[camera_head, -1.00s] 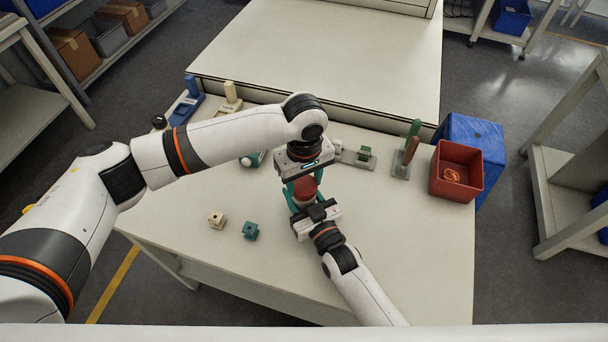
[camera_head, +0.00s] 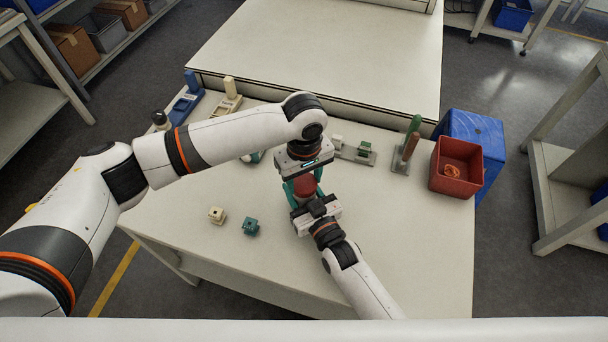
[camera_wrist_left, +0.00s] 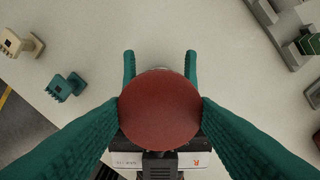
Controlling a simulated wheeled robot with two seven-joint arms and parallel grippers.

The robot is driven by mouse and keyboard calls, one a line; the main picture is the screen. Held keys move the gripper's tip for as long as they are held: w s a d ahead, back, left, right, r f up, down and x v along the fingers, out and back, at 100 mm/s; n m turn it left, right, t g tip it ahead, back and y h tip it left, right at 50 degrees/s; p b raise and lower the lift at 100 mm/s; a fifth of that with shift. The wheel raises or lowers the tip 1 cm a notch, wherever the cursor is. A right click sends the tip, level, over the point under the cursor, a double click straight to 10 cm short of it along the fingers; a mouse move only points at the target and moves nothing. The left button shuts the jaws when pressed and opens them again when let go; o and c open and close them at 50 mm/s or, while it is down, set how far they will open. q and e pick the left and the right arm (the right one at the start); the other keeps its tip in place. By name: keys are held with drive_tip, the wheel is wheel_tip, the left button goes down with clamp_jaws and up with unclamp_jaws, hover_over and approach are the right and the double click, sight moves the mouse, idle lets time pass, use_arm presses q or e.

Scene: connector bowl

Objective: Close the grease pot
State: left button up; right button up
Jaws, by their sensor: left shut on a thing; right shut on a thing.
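The red lid (camera_head: 305,186) of the grease pot sits between my two grippers at the middle of the table. It also shows from above as a round red disc in the left wrist view (camera_wrist_left: 160,108). My left gripper (camera_head: 303,187) points down from above, its teal fingers shut on the lid's sides. My right gripper (camera_head: 306,205) comes from the front and is shut on the pot below the lid; its teal fingertips (camera_wrist_left: 160,68) show beyond the lid. The pot's body is mostly hidden, so I cannot tell how the lid is seated on it.
A cream connector (camera_head: 217,215) and a teal connector (camera_head: 250,226) lie to the left. A red bin (camera_head: 456,168) with an orange thing inside stands at the right edge beside a blue bin (camera_head: 480,145). Several fixtures line the table's back. The front right is clear.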

use_arm(q)
drive_tip(key=shift+f, duration=0.1)
drive_tip(key=m, duration=0.9)
drive_tip(key=shift+m, duration=0.4)
drive_tip(key=m, duration=0.6)
drive_tip(key=shift+m, duration=0.4)
drive_tip(key=m, duration=0.4)
drive_tip(key=shift+m, duration=0.4)
drive_tip(key=m, duration=1.4)
drive_tip(key=o, duration=0.9)
drive_tip(key=shift+f, duration=0.1)
